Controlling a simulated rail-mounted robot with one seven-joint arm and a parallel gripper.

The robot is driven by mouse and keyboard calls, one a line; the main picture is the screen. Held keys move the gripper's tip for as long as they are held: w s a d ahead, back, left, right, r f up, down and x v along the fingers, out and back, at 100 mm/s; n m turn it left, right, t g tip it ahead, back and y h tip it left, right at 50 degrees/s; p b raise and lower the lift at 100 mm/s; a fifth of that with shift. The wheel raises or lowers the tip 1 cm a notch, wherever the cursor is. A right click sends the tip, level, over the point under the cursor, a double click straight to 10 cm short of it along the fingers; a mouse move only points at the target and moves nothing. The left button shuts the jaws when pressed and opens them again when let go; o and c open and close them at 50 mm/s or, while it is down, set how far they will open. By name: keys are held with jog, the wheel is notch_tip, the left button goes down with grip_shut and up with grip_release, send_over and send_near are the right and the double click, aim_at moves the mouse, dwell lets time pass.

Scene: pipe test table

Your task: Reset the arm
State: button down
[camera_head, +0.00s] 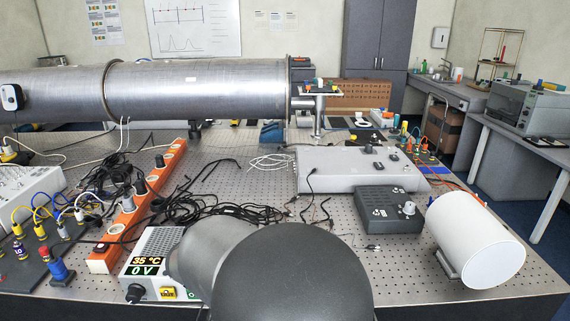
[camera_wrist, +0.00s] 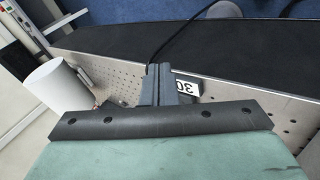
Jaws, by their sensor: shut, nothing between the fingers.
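My gripper (camera_wrist: 160,76) shows in the wrist view, with its narrow dark fingers together and nothing visible between them. In the head view, dark rounded parts of my own arm fill the bottom middle, and my gripper cannot be made out there.
The perforated table (camera_head: 235,165) holds a large metal pipe (camera_head: 200,85), an orange power strip (camera_head: 130,215), a 35 °C display box (camera_head: 145,265), tangled black cables (camera_head: 225,217), a grey box (camera_head: 390,210) and the white cylinder (camera_head: 480,240). The table's front edge is close.

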jog(key=s+d+r+n+y, duration=0.1)
jog(key=s+d+y, duration=0.2)
jog(key=s+d, duration=0.4)
jog(key=s+d+r+n+g+y, duration=0.1)
jog(key=s+d+y, duration=0.3)
jog(key=s+d, duration=0.3)
jog(key=shift+s+d+r+y, duration=0.2)
jog(key=shift+d+y, duration=0.1)
jog(key=shift+d, duration=2.25)
